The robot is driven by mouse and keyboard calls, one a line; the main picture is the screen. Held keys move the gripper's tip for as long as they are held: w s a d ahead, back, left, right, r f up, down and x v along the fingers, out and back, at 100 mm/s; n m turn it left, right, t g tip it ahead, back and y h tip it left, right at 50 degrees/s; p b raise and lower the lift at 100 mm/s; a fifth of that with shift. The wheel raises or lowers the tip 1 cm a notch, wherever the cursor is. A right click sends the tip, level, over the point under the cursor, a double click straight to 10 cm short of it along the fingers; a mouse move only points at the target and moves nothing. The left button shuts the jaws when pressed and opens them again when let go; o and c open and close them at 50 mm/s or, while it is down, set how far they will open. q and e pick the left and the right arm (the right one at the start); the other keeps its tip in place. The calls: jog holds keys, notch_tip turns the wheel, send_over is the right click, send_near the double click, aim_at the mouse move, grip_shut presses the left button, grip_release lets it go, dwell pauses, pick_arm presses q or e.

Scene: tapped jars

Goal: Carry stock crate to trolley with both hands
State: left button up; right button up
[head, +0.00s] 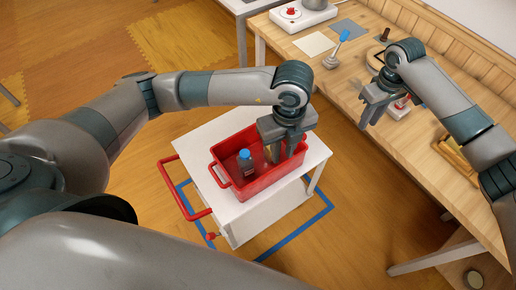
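The red stock crate (262,185) stands upright on the white top of the trolley (210,193), which has a red push handle (184,190) on its left. A dark bottle with a blue cap (246,164) stands in the crate, and a yellowish item beside it is partly hidden. My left gripper (284,154) points down over the crate's far right part. It hides part of the rim, and I cannot tell whether its fingers touch anything. My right gripper (372,113) is away from the crate, above the front edge of the wooden bench, with its fingers apart and nothing between them.
The wooden bench (425,160) runs along the right. On it are a blue-topped lever (338,48), flat pads (314,44) and a white device with a red button (297,12). Blue floor tape (290,237) surrounds the trolley. Open floor lies left and behind.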

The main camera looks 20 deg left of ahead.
jog(key=shift+d, duration=0.15)
jog(key=shift+r, duration=0.1)
notch_tip(320, 180, up, 12)
dwell(0.9)
dwell(0.6)
